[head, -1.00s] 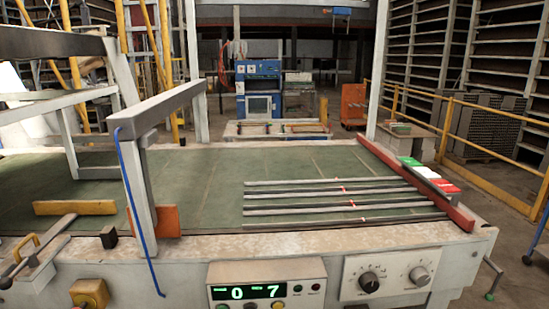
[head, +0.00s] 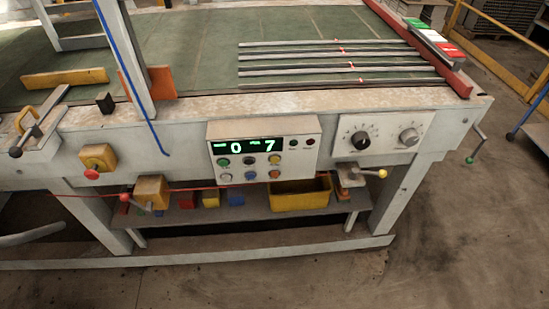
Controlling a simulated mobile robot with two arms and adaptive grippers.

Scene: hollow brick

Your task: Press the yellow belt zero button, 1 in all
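The control box (head: 262,150) is on the front face of the long machine. Its lit display (head: 243,145) shows green digits, 0 and 7. Below it are two rows of small round buttons. The yellow button (head: 274,160) is at the right end of the upper row. A green button (head: 223,162) and a dark one (head: 249,161) are to its left. The lower row has a white button (head: 226,178), a blue button (head: 250,176) and an orange button (head: 274,174). The labels are too small to read. Neither of my grippers is in view.
A dial panel (head: 383,138) is right of the control box. A red knob on a yellow box (head: 98,158) is to the left. A ball-ended lever (head: 375,174) and a yellow bin (head: 300,194) are below. Open floor (head: 450,230) lies to the right.

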